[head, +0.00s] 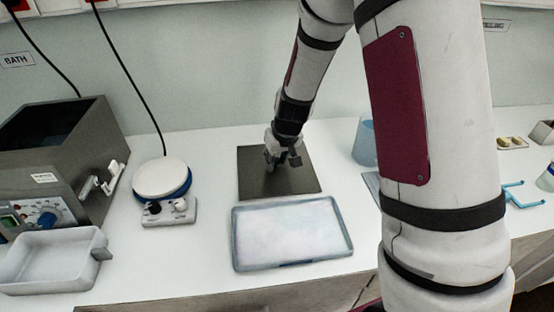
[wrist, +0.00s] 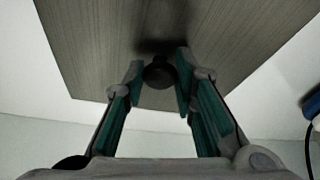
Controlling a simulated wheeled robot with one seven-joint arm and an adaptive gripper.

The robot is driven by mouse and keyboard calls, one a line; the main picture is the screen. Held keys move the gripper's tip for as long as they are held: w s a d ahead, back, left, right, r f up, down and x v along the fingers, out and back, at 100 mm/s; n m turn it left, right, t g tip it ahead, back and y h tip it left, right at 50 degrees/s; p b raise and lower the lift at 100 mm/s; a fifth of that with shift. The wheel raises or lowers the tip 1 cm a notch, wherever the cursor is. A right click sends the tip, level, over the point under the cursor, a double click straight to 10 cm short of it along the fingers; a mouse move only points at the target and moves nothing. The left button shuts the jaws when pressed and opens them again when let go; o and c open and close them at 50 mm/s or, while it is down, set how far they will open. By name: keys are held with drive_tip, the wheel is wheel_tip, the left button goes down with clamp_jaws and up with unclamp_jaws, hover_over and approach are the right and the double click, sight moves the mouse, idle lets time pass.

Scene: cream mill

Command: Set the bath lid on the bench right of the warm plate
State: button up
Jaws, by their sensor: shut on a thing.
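The bath lid (head: 300,182) is a flat dark grey square plate with a round black knob (wrist: 160,73). It lies level at the bench, right of the warm plate (head: 161,177), with a gap between them; I cannot tell whether it touches the bench. My gripper (head: 277,158) points down over the lid's middle. In the wrist view my gripper (wrist: 160,88) has its fingers on both sides of the knob, shut on it. The bath (head: 62,165) at the far left stands open at the top, with a dark inside.
A pale shallow tray (head: 290,266) lies just in front of the lid. A white tub (head: 48,268) stands front left, below the bath. A blue beaker (head: 364,143) is right of the lid, partly behind my arm. Bare white bench (head: 215,190) shows between warm plate and lid.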

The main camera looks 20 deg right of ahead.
drive_tip(key=shift+f, duration=0.2)
drive_tip(key=o, duration=1.1)
drive_tip(key=shift+c, duration=0.2)
drive_tip(key=shift+r, duration=0.1)
drive_tip(key=shift+s+r, duration=0.1)
drive_tip(key=shift+r, duration=0.25)
drive_tip(key=s+a+r+p, duration=0.1)
drive_tip(key=s+r, duration=0.7)
drive_tip(key=r, duration=0.3)
drive_tip(key=s+a+r, duration=0.1)
drive_tip(key=s+r, duration=0.8)
drive_tip(key=r, duration=0.2)
drive_tip(key=s+r, duration=0.3)
drive_tip(key=s, duration=1)
drive_tip(key=shift+s+d+m+t, duration=0.25)
drive_tip(key=shift+d+m+t, duration=0.15)
